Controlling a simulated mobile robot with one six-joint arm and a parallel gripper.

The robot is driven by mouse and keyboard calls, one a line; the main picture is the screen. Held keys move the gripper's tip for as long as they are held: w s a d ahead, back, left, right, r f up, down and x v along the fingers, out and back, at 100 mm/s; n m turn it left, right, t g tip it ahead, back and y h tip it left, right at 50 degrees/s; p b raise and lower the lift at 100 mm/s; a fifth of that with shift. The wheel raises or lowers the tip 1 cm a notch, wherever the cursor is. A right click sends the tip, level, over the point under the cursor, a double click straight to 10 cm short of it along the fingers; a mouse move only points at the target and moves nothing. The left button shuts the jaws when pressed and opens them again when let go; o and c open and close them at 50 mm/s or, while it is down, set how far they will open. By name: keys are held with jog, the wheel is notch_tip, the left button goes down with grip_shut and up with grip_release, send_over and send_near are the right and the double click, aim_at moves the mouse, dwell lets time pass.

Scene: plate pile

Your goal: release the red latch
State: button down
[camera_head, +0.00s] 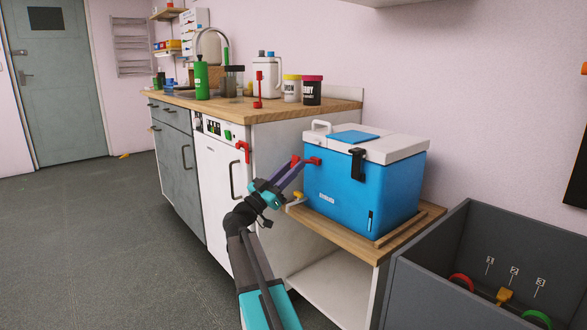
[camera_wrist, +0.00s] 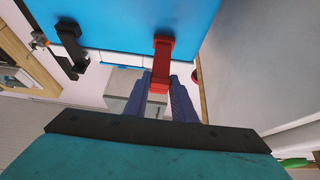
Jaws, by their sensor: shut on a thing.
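A blue cooler (camera_head: 345,190) with a white lid (camera_head: 395,148) stands on a low wooden shelf. The lid looks closed. The red latch (camera_head: 316,161) is on the cooler's front, toward its left end. In the wrist view the red latch (camera_wrist: 163,62) runs from the blue body across the white lid edge. My gripper (camera_head: 304,164) is at the red latch. In the wrist view its two dark blue fingers (camera_wrist: 160,88) are shut on the free end of the latch, one at each side. A black latch (camera_head: 357,163) on the cooler also shows in the wrist view (camera_wrist: 68,48).
A white appliance (camera_head: 213,175) with a red handle piece (camera_head: 244,151) stands left of the cooler. A wooden counter (camera_head: 300,108) with jars and bottles is behind. A dark grey bin (camera_head: 430,290) stands at the right.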

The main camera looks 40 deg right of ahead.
jog(key=shift+s+d+f, duration=0.15)
jog(key=shift+d+f, duration=0.1)
jog(key=shift+d, duration=0.05)
jog(key=c, duration=1.5)
grip_release()
jog(key=shift+a, duration=0.1)
jog(key=shift+p+v, duration=2.2)
jog(key=shift+v, duration=4.65)
jog(key=shift+r, duration=0.15)
